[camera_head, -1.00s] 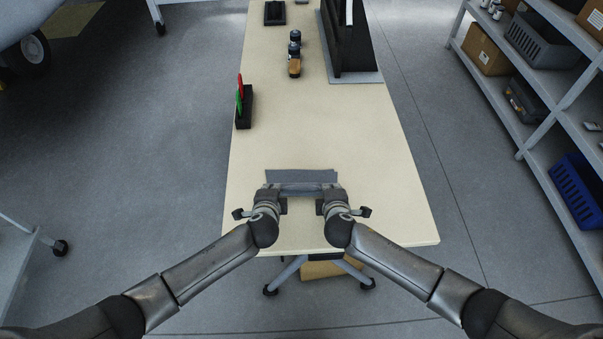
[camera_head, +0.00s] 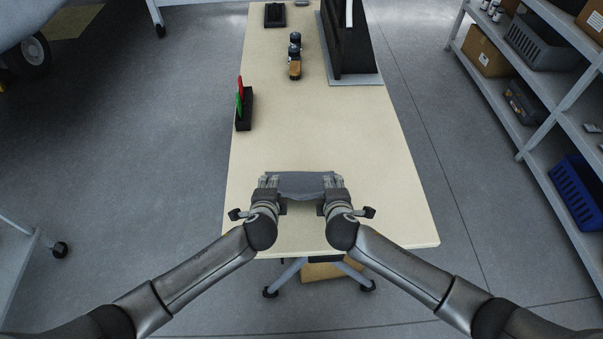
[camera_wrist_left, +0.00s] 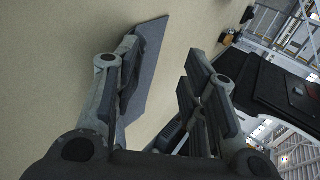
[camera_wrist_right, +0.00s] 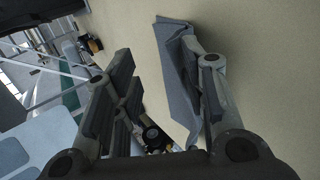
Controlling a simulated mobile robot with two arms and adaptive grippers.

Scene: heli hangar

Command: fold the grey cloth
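The grey cloth (camera_head: 299,186) lies near the front of the table as a narrow, folded-looking strip with a sagging front edge. My left gripper (camera_head: 269,182) is at its left end and my right gripper (camera_head: 330,182) at its right end. In the left wrist view the fingers (camera_wrist_left: 160,85) are spread, with the cloth (camera_wrist_left: 148,72) beside and partly behind the left finger. In the right wrist view the fingers (camera_wrist_right: 160,85) are also spread, and the cloth (camera_wrist_right: 176,75) shows beside the right finger. Finger contact with the cloth is unclear.
The long pale table (camera_head: 340,130) is clear around the cloth. A black holder (camera_head: 244,112) with red and green items stands at the left edge. A brown-and-dark item (camera_head: 294,67) and a large black case (camera_head: 352,40) stand farther back. Shelves (camera_head: 540,140) are at right.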

